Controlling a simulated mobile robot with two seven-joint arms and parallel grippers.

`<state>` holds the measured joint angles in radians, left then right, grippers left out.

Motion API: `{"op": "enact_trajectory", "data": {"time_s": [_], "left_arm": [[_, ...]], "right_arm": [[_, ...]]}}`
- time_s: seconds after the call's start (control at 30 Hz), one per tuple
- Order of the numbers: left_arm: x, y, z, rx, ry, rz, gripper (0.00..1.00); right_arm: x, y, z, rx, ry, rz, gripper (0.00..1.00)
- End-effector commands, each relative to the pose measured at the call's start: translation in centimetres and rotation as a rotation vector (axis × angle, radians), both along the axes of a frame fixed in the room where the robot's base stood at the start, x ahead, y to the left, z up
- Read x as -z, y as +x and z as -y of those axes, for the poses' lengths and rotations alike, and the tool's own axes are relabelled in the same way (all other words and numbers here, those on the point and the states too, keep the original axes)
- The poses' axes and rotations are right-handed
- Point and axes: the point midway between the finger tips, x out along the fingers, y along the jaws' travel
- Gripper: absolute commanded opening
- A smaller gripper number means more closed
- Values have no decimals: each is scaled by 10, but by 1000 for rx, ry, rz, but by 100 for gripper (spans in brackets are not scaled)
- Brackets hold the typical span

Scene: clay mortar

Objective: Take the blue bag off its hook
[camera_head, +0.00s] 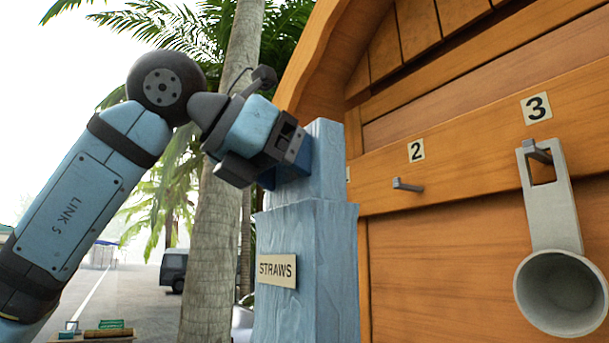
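My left gripper (266,160) comes in from the upper left and is in front of the light blue wooden post. Its fingers are seen at an angle, and whether they are open or shut is unclear. A small dark blue patch (292,172) shows just behind and below the gripper, against the post. It may be part of the blue bag, but most of it is hidden and I cannot tell whether it is held or touched. No hook shows there. My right gripper is out of view.
The blue post (305,240) bears a "STRAWS" sign (277,271). On the orange wooden wall (450,270), the hook (407,187) under label 2 is empty. A grey scoop-like holder (553,220) hangs from the hook under label 3. A palm trunk (211,240) stands behind my arm.

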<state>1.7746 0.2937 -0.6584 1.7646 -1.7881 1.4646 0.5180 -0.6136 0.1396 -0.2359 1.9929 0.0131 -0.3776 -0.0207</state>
Motion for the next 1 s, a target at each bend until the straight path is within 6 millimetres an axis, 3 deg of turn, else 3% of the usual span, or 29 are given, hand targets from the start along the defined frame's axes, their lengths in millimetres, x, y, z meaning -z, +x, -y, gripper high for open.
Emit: {"op": "enact_trajectory", "data": {"time_s": [1.0], "left_arm": [[0, -29, -43, 0, -2, 1, 46]], "right_arm": [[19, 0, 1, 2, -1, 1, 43]]}}
